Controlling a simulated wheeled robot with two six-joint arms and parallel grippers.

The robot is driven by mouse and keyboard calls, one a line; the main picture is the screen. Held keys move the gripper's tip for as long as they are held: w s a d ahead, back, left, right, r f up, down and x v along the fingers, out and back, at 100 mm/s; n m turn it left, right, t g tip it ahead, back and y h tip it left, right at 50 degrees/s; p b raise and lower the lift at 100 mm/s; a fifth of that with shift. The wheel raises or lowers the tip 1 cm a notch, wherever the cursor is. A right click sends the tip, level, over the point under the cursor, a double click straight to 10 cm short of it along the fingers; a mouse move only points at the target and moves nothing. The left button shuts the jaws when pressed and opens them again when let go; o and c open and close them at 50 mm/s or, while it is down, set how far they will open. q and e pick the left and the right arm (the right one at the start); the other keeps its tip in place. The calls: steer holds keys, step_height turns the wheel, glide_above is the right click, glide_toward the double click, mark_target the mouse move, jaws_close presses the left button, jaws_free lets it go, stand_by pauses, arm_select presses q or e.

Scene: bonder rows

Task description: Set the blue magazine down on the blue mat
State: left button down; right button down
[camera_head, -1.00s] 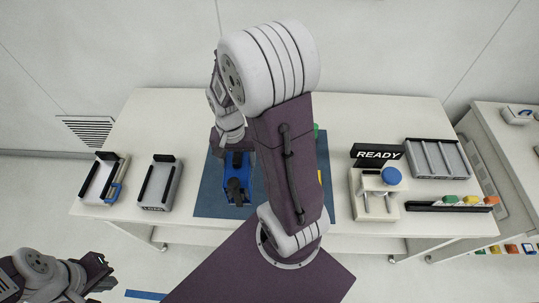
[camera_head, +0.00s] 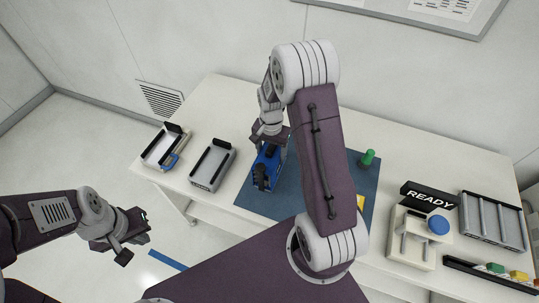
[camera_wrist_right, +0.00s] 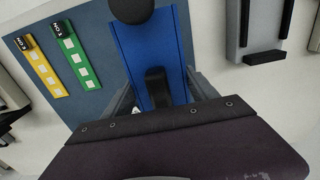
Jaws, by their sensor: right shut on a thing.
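The blue magazine (camera_head: 266,172) with black knobs is at the left part of the blue mat (camera_head: 345,180) in the head view. My right gripper (camera_head: 268,150) is over it from behind and is shut on it. In the right wrist view the blue magazine (camera_wrist_right: 160,50) lies between the fingers, with the mat (camera_wrist_right: 95,25) beneath and to its left. I cannot tell whether its underside touches the mat. My left gripper (camera_head: 138,235) hangs empty in front of the table at the left, its fingers apart.
A READY sign (camera_head: 430,197), a blue-knobbed fixture (camera_head: 415,238) and a slotted rack (camera_head: 492,222) stand at the right.

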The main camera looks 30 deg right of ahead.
steer(key=shift+w+f, duration=0.4)
steer(key=shift+w, duration=0.3)
steer(key=shift+d+f, duration=0.1)
step_height(320, 180, down, 4)
steer(key=shift+s+r+p, duration=0.15)
steer(key=shift+r+p, duration=0.1)
steer(key=shift+p, duration=0.4)
steer(key=shift+f, duration=0.3)
steer(key=shift+c, duration=1.2)
jaws_free()
